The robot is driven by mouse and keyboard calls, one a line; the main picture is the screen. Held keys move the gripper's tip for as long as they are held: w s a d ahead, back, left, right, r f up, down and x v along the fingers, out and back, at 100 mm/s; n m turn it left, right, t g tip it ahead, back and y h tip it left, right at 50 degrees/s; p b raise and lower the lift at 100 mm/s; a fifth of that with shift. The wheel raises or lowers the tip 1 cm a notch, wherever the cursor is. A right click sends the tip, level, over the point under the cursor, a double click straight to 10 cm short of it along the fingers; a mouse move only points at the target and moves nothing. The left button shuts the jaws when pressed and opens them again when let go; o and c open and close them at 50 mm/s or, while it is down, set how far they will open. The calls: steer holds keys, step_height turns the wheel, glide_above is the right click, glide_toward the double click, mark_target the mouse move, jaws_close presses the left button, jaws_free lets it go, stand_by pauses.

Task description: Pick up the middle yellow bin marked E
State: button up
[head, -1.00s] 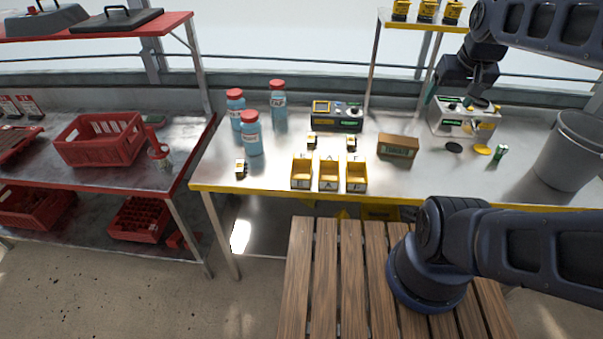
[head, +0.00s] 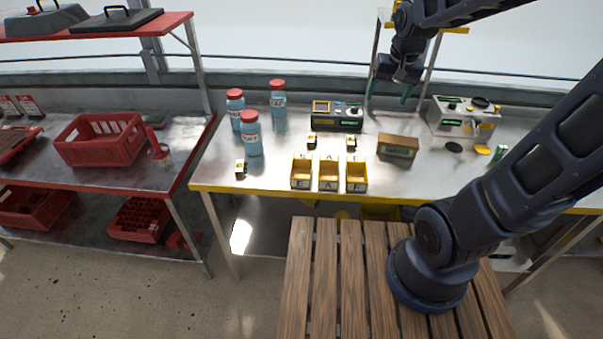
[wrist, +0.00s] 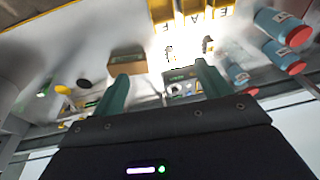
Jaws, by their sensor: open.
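Three yellow bins stand side by side at the bench's front edge in the head view: left bin (head: 301,183), middle bin (head: 328,184), right bin (head: 356,184). The middle bin's marking looks like A, not E; the side letters are too small to read surely. My gripper (head: 391,94) is open and empty, raised over the bench's back, right of and behind the bins. Its green fingers (wrist: 161,75) are apart in the wrist view.
Behind the bins are two small yellow-and-white blocks (head: 312,142) and a control device (head: 337,116). A brown box (head: 397,146) stands right of them. Blue bottles with red lids (head: 251,133) stand left. A shelf post rises near my gripper.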

steer(key=w+a+f+g, duration=0.2)
steer(key=w+a+f, duration=0.1)
steer(key=a+f, duration=0.65)
steer(key=h, duration=0.1)
glide_above(301, 176)
step_height(301, 176, down, 11)
steer(key=shift+g, duration=0.3)
steer(key=shift+d+f, duration=0.1)
steer(key=shift+f, duration=4.7)
steer(key=shift+w, duration=0.1)
steer(key=c, duration=0.8)
steer(key=shift+r, duration=0.1)
